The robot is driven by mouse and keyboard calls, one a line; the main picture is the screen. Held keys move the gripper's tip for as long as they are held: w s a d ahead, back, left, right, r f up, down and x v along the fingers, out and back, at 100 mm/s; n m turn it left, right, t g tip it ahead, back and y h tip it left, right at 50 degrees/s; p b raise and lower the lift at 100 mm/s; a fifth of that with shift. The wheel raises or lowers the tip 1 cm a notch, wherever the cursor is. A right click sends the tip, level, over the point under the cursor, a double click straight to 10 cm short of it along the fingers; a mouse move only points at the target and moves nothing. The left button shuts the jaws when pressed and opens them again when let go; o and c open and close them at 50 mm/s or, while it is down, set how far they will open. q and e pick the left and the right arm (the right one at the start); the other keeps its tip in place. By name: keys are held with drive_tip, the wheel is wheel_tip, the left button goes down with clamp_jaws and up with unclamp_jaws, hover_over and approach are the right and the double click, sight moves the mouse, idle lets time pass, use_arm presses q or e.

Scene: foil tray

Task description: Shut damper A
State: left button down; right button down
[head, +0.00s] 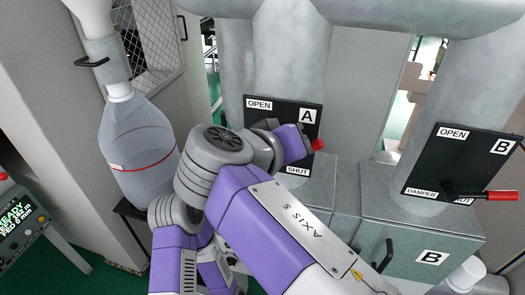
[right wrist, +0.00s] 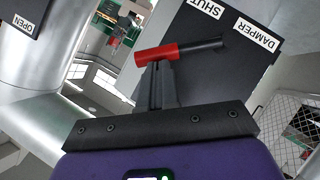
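The damper A panel (head: 262,108) is a black plate with OPEN at its top left and SHUT at its lower right. Its lever has a red grip (head: 318,145), whose end shows at the panel's right edge. My right wrist and hand hide the pivot. In the right wrist view the red grip (right wrist: 156,53) lies across the tips of my right gripper (right wrist: 157,66), with its black rod running right, close to the SHUT label. The fingers are close together and look shut, at the grip, not visibly around it. My left gripper is out of view.
The damper B panel (head: 470,150) stands at right, its red-tipped lever (head: 500,195) pointing right. A grey box (head: 425,240) marked B is below it. A lit console (head: 25,220) is at far left.

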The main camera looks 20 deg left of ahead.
drive_tip(key=d+f+m+y+b, duration=0.4)
drive_tip(key=f+y+b, duration=0.1)
drive_tip(key=b, duration=0.6)
drive_tip(key=shift+d+m+g, duration=0.15)
drive_tip(key=shift+m+g, duration=0.15)
drive_tip(key=shift+r, duration=0.1)
drive_tip(key=w+r+p+v, duration=0.1)
drive_tip(key=p+v, duration=0.5)
drive_tip(key=v, duration=0.7)
drive_tip(key=shift+w+r, duration=0.35)
drive_tip(key=shift+r, duration=0.25)
